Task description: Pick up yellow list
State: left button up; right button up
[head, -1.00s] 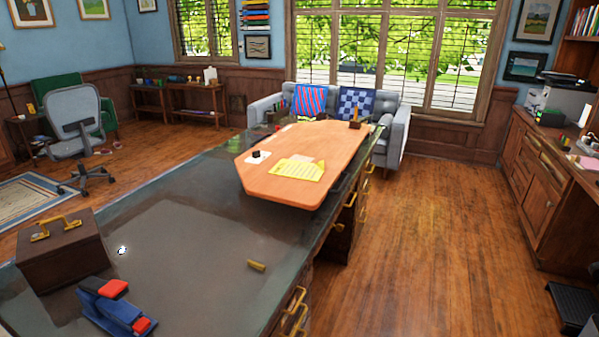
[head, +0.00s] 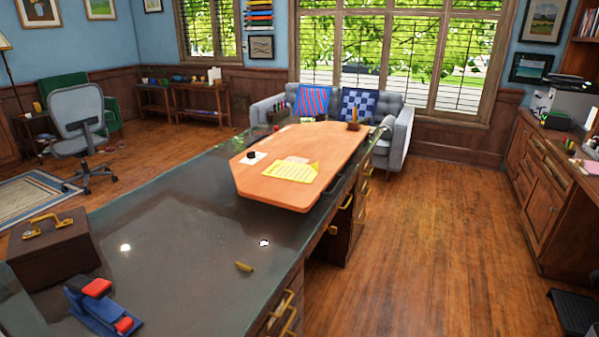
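A yellow sheet (head: 291,172) with lines of writing lies flat on an orange-brown wooden board (head: 272,193), near the board's front edge. The board rests on the far part of a long dark-topped desk (head: 180,255). A pale piece of paper lies partly under or against the sheet's far edge. A white paper (head: 243,159) with a small black object (head: 250,155) on it lies to the left of the sheet. Neither of my grippers shows in the head view.
A brown case (head: 55,255) and a blue and red tool (head: 102,308) stand on the desk's near left. Desk drawers have protruding handles (head: 283,305). Wooden floor (head: 415,235) to the right is clear.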

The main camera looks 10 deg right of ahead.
aim_at(304, 173)
jog(key=i+l+u, duration=0.15)
jog(key=l, duration=0.85)
jog(key=i+l, duration=0.2)
jog(key=l, duration=0.15)
jog(key=i+l+u, duration=0.15)
jog(key=l, duration=0.2)
jog(key=i+l, duration=0.2)
jog(key=l, duration=0.15)
jog(key=i+l+u, duration=0.15)
jog(key=l, duration=0.25)
jog(key=i+l, duration=0.2)
jog(key=l, duration=0.2)
